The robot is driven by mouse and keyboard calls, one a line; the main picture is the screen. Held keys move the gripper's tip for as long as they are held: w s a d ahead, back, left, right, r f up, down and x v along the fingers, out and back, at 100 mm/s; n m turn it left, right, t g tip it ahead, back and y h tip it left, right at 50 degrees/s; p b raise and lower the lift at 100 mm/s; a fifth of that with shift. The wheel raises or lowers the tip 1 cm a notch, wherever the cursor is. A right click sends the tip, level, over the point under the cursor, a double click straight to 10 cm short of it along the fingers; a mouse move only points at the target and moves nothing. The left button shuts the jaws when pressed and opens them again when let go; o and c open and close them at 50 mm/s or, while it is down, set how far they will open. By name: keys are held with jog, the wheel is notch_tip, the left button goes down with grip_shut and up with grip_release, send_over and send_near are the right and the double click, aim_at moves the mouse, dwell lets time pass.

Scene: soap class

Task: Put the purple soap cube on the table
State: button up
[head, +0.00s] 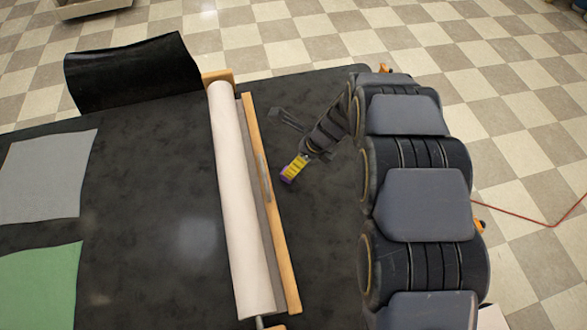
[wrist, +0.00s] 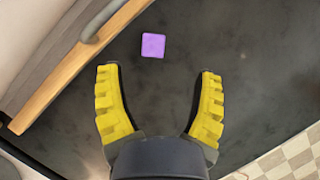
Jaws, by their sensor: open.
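The purple soap cube (wrist: 153,45) appears to rest on the dark table (wrist: 260,45), just beyond my fingertips in the wrist view. Its purple also shows in the head view (head: 286,180), at the tip end of my yellow fingers. My gripper (wrist: 160,72) is open, with its yellow fingers spread wide and nothing between them. The cube is ahead of the gap, slightly left of its middle. In the head view my gripper (head: 296,166) is over the table, right of the paper roll, and partly covers the cube.
A white paper roll (head: 235,190) in a wooden-barred holder (head: 272,205) stands close left of the cube. Grey (head: 45,175) and green (head: 40,285) sheets and a black curved sheet (head: 135,70) lie farther left. Table right of the cube is clear.

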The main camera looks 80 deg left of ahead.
jog(key=x, duration=0.3)
jog(key=shift+s+r, duration=0.1)
jog(key=x, duration=0.3)
jog(key=d+x, duration=0.1)
jog(key=x, duration=0.1)
jog(key=c, duration=1.1)
jog(key=shift+c, duration=0.2)
jog(key=shift+r, duration=0.25)
grip_shut()
notch_tip(320, 180, up, 2)
jog(key=shift+r, duration=0.2)
jog(key=s+d+r, duration=0.1)
jog(key=d+r, duration=0.9)
jog(key=d, duration=0.4)
jog(key=shift+s, duration=0.2)
